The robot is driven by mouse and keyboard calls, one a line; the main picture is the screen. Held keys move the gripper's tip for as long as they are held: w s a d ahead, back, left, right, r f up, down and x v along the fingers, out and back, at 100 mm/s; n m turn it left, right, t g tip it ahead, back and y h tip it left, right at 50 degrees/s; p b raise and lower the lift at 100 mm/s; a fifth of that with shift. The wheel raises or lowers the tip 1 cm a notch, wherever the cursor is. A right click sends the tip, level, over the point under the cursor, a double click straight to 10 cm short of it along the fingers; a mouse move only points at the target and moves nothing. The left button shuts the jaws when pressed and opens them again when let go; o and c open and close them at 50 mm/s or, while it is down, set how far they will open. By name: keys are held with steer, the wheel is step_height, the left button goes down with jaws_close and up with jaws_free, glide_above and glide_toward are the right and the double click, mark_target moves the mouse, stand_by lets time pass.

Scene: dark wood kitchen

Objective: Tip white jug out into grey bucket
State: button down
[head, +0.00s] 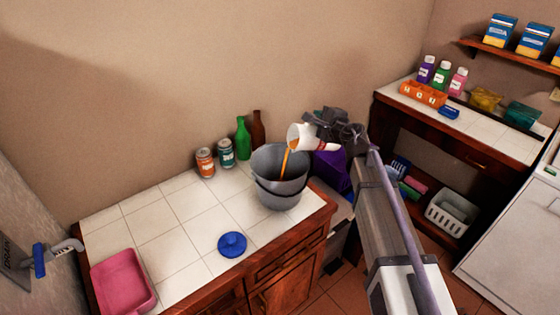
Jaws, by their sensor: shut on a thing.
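The white jug (303,137) is tilted far over to the left above the grey bucket (279,193). An orange-brown stream runs from its mouth down into the bucket. My gripper (325,133) is shut on the jug at its right side; the fingers are partly hidden by the jug and the wrist. The bucket stands upright on the white tiled counter near its right end. The bottom of the bucket's inside is hidden.
Two cans (205,162), a green bottle (243,138) and a brown bottle (258,129) stand behind the bucket. A blue lid-like object (232,245) lies in front, and a pink tray (122,282) sits at the left. The counter's middle is clear.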

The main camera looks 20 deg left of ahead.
steer(key=shift+s+a+n+h, duration=0.3)
steer(key=shift+s+a+n, duration=0.3)
steer(key=shift+s+a, duration=0.4)
stand_by(1.9)
steer(key=shift+s+a+r+n+t+p, duration=0.15)
steer(key=shift+s+a+r+n+p, duration=0.2)
steer(key=shift+a+n, duration=0.1)
steer(key=shift+s+a+r+n+t+p, duration=0.15)
steer(key=shift+s+a+r+n+p, duration=0.1)
steer(key=shift+a+n+p, duration=0.15)
stand_by(1.8)
steer(key=shift+f, duration=0.1)
